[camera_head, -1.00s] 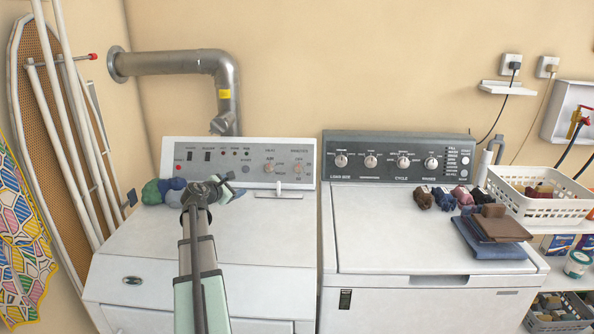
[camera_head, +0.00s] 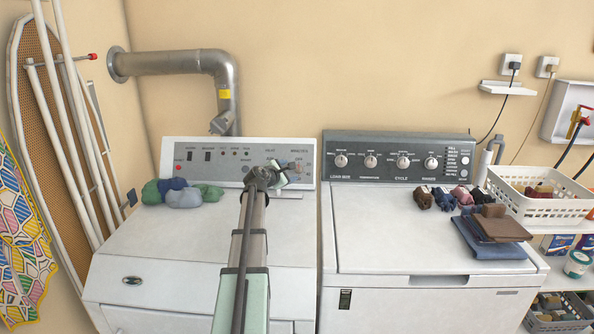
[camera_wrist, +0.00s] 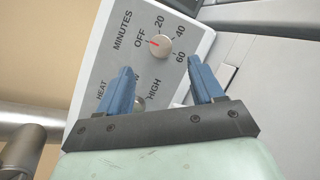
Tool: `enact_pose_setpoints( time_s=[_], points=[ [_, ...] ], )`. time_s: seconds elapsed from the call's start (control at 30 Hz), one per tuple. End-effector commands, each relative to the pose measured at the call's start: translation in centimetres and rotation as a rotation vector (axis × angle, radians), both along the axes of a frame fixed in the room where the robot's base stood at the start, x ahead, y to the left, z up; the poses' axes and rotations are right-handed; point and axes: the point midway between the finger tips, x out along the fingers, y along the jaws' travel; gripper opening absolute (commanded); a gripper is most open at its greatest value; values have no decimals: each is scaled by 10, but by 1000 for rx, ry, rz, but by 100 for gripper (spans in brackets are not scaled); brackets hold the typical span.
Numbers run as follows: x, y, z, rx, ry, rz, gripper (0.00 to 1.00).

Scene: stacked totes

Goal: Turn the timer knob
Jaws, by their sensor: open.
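The timer knob (camera_wrist: 159,45) is a round metal knob on the dryer's grey panel, labelled MINUTES, with OFF, 20, 40 and 60 around it. Its red mark points toward OFF. In the wrist view my gripper (camera_wrist: 160,65) is open, with its two blue fingers apart and nothing held between them. The knob shows just beyond the fingertips, between their lines; I cannot tell the depth gap. In the head view my gripper (camera_head: 279,172) is in front of the panel's right part and partly covers the knobs there.
A second knob (camera_wrist: 139,103), labelled HEAT, is partly hidden by the left finger. Rolled socks (camera_head: 184,197) lie on the dryer top (camera_head: 180,235) to the left. The washer (camera_head: 430,255) stands to the right with folded cloths (camera_head: 495,225) on it.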

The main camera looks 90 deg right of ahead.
Motion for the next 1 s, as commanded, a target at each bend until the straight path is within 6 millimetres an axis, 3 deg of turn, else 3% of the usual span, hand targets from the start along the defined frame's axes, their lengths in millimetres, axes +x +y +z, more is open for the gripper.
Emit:
enact_pose_setpoints(
  time_s=[0.1, 0.4, 0.63, 1.0],
  points=[
    [-8, -23, -6, 0, 0, 0, 67],
    [-26, -62, -18, 0, 0, 0, 67],
    [-32, -74, -23, 0, 0, 0, 67],
    [-33, -75, -24, 0, 1, 0, 65]
  ],
)
